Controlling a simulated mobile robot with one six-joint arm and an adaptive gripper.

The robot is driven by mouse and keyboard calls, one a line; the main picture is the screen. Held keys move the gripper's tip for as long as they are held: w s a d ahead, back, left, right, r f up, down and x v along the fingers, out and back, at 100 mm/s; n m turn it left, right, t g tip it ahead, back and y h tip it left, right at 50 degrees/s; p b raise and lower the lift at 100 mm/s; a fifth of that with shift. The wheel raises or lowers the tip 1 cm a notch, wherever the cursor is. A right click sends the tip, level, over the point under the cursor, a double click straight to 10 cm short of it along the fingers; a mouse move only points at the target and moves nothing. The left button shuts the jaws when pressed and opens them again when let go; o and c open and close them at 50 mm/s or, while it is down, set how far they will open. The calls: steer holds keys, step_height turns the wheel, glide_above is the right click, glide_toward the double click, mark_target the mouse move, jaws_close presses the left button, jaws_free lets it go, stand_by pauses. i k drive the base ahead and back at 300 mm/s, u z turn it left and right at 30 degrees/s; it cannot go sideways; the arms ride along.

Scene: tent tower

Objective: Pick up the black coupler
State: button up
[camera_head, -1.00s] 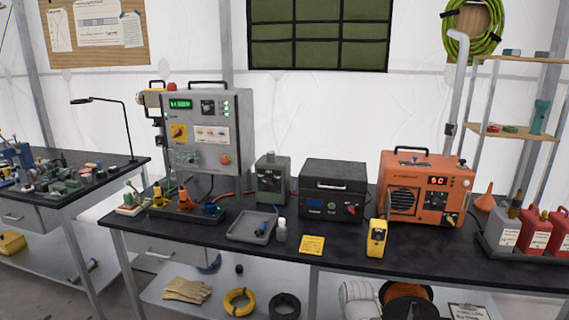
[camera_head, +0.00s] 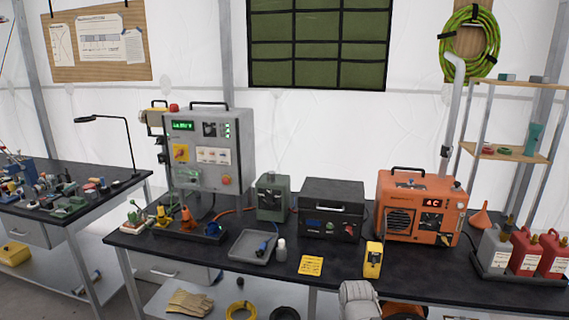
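I cannot single out the black coupler with certainty. A grey tray (camera_head: 237,252) on the middle bench holds a small blue and dark piece (camera_head: 264,247). To its left, a dark rack (camera_head: 190,238) carries orange, yellow and blue connector-like pieces. Small dark parts also lie among the clutter on the left bench (camera_head: 125,190), too small to tell apart. My gripper is not seen. A pale ribbed shape (camera_head: 358,300) at the bottom edge overlaps the bench front and may be part of my arm.
Bare bench shows near the front.

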mark_target(506, 233)
steer(key=z, duration=0.95)
steer(key=k, duration=0.6)
steer(key=z, duration=0.5)
steer(key=i, duration=0.7)
steer(key=z, duration=0.05)
